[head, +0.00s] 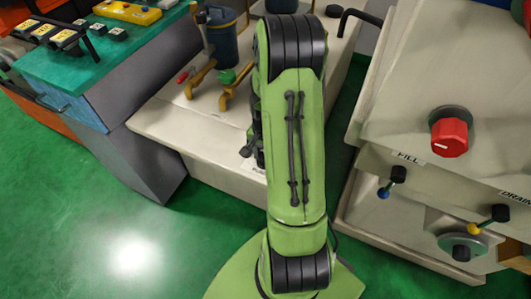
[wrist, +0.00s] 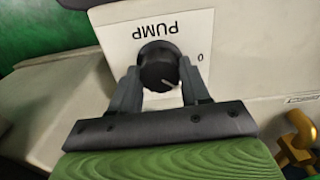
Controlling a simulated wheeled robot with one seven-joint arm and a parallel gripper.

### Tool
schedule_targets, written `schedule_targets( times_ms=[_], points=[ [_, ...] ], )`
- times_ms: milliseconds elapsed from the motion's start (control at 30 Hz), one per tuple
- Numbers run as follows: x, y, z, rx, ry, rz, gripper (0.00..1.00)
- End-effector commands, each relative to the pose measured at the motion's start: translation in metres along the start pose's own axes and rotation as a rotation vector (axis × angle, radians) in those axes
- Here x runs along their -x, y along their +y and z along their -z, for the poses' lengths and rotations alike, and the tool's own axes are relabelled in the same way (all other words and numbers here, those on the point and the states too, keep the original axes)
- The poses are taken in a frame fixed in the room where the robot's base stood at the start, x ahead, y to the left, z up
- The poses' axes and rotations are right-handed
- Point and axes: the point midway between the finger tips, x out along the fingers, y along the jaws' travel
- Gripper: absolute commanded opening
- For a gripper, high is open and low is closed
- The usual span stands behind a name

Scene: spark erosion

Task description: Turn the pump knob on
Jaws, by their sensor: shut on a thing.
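The pump knob (wrist: 158,70) is a round black knob with a pale pointer line. It sits on a white label plate (wrist: 120,35) marked PUMP, which appears upside down in the wrist view, with a 0 at the right. The pointer line points toward the lower right, not straight at the 0. My gripper (wrist: 159,82) has one dark finger on each side of the knob and is shut on it. In the head view my green arm covers the front of the pale cabinet, so the knob and most of the gripper are hidden there.
A pale cabinet (head: 170,125) carries brass pipes (head: 200,78) and a dark blue pump body (head: 226,40). At right, a machine has a red knob (head: 449,138) and FILL and DRAIN levers. A grey-green bench stands at left. Green floor (head: 110,240) is clear at front left.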

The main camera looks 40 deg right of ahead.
Motion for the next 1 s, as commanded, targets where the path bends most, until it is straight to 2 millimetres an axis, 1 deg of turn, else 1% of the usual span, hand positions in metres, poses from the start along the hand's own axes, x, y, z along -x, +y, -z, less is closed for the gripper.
schedule_targets(
  times_ms=[600, 800, 1000],
  points=[
    [0.0007, -0.0005, 0.0007, -0.564, 0.002, 0.002, 0.16],
    [0.0006, -0.0006, 0.0007, -0.698, 0.002, 0.003, 0.16],
    [0.0006, -0.0005, 0.0008, -0.785, 0.002, 0.003, 0.16]
  ],
)
